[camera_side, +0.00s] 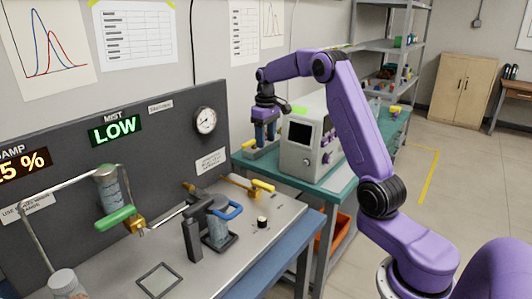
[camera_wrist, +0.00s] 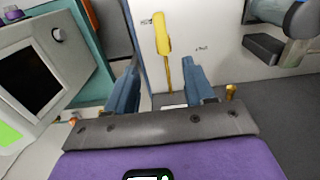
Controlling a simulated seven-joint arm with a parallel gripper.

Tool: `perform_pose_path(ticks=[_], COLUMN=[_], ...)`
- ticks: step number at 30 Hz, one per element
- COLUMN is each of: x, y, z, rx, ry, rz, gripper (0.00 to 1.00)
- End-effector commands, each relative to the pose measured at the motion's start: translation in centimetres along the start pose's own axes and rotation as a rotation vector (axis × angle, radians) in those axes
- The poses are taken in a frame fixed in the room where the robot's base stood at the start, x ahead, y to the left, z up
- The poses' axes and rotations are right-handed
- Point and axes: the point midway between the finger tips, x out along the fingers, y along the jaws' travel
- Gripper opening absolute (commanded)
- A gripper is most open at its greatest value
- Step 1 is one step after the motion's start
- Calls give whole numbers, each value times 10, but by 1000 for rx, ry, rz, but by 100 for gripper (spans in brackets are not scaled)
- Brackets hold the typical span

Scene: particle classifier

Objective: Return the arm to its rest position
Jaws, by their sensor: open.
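My purple arm (camera_side: 360,130) reaches up and over to the left in the side view, its elbow bent high. My gripper (camera_side: 264,143) points down just left of the cream instrument, above the back of the bench area. In the wrist view its two blue-grey fingers (camera_wrist: 162,75) are spread apart, with nothing visible between them except the surface below and a yellow-handled valve (camera_wrist: 162,35) farther off. That yellow handle also shows in the side view (camera_side: 262,185), apart from my gripper.
The cream instrument (camera_side: 301,150) with a dark screen stands on the teal table close to my gripper. The metal bench (camera_side: 255,240) holds a blue-handled device (camera_side: 218,222) and a green-handled tube (camera_side: 113,205). A grey panel (camera_side: 165,150) with a gauge rises behind. Floor at right is open.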

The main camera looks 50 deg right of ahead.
Motion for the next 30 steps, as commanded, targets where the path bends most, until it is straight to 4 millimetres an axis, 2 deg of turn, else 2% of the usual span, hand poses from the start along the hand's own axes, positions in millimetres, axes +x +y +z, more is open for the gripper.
perform_pose_path(ticks=[4,7,14,21,26,30], x=[0,-3,-14,-20,-22,-21], y=[-5,-22,-104,-184,-226,-255], z=[0,0,16,60,102,144], rx=[-8,-40,-191,-361,-473,-572], ry=[0,1,6,11,14,17], rz=[0,0,0,-1,-2,-4], gripper=[53,53,53,53,53,53])
